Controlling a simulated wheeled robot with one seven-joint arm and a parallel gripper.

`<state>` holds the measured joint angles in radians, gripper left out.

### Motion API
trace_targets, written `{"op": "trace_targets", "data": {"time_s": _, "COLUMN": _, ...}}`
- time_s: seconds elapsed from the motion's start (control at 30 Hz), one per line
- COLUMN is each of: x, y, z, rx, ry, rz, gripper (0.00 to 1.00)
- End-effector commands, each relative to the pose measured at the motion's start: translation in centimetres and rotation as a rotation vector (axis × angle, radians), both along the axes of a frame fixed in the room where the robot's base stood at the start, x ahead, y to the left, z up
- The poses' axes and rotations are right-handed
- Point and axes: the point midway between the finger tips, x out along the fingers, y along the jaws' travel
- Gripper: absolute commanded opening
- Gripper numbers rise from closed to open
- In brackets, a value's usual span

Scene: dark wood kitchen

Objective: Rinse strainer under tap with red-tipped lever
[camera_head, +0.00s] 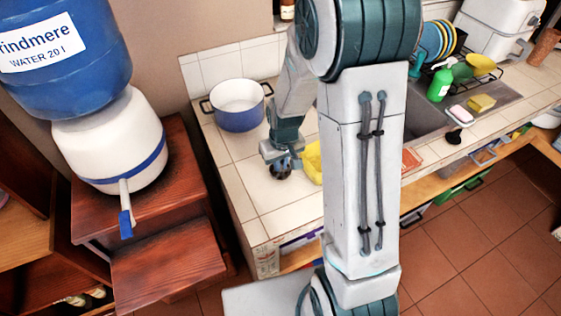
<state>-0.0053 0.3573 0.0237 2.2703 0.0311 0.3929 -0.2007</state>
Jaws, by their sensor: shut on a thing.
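My gripper (281,170) is over the tiled counter at the left, its dark fingertips pointing down. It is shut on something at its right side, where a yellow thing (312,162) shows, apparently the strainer. My own arm hides most of that thing, so its shape is unclear. A sink (430,118) lies to the right behind my arm. I see no red-tipped lever. The water dispenser (108,140) at the left has a white tap with a blue-tipped lever (126,222).
A blue and white pot (238,104) stands on the counter behind my gripper. A wooden step stand (165,265) is at the left. Tiled floor is open at the right.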

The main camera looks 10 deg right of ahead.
Motion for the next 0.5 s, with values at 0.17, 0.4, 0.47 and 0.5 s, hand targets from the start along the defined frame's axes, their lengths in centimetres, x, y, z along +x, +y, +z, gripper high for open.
{"op": "trace_targets", "data": {"time_s": 0.17, "x": 0.00, "y": 0.00, "z": -0.19, "rx": 0.000, "ry": 0.000, "rz": 0.000, "gripper": 0.30}}
{"op": "trace_targets", "data": {"time_s": 0.4, "x": 0.00, "y": 0.00, "z": -0.15, "rx": 0.000, "ry": 0.000, "rz": 0.000, "gripper": 0.30}}
{"op": "trace_targets", "data": {"time_s": 0.47, "x": 0.00, "y": 0.00, "z": 0.00, "rx": 0.000, "ry": 0.000, "rz": 0.000, "gripper": 0.30}}
{"op": "trace_targets", "data": {"time_s": 0.5, "x": 0.00, "y": 0.00, "z": 0.18, "rx": 0.000, "ry": 0.000, "rz": 0.000, "gripper": 0.30}}
